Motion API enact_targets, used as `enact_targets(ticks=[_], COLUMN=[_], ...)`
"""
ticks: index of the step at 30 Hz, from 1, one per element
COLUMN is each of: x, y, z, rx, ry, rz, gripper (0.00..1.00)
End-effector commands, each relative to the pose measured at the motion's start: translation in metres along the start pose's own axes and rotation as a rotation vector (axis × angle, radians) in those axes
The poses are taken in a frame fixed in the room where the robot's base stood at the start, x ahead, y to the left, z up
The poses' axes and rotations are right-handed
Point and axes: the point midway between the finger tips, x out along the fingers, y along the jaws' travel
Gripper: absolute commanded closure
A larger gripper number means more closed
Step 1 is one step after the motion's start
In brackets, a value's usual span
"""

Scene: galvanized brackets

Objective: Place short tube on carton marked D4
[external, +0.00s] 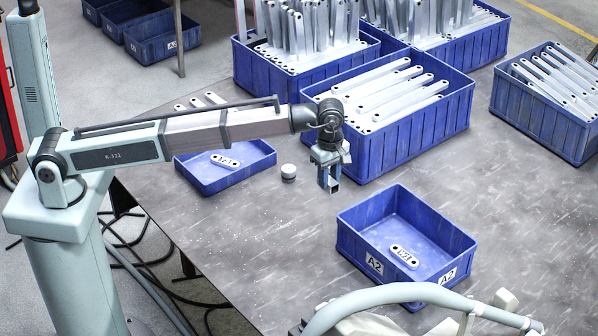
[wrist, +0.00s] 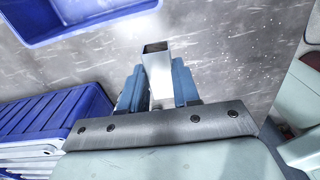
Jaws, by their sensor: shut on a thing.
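My gripper (external: 328,183) points down in front of the large middle bin. It is shut on a short square metal tube (wrist: 158,66), which sits between its two blue fingers in the wrist view. The tube's hollow, open end faces out past the fingertips. In the external view only a small end of the tube (external: 335,187) shows below the fingers. Its exact height over the table is hard to tell. I cannot make out a D4 mark on any container. The nearest legible box is a blue open bin marked A2 (external: 358,256), with a small bracket inside.
A shallow blue tray (external: 203,186) and a small white cylinder (external: 288,173) stand left of my gripper. Large blue bins of metal brackets (external: 420,135) stand behind and right. Bare grey table (external: 265,235) lies between the tray and the A2 bin.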

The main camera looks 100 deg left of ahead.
Motion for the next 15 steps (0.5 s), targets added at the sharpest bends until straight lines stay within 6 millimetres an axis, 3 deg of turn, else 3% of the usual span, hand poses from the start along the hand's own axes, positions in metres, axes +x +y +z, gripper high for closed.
enact_targets(ticks=[5, 15], x=[0.000, 0.003], y=[0.020, 0.076], z=[-0.030, -0.137], rx=[-0.047, -0.203], ry=[0.000, 0.001], rz=[0.000, -0.003], gripper=[1.00, 1.00])
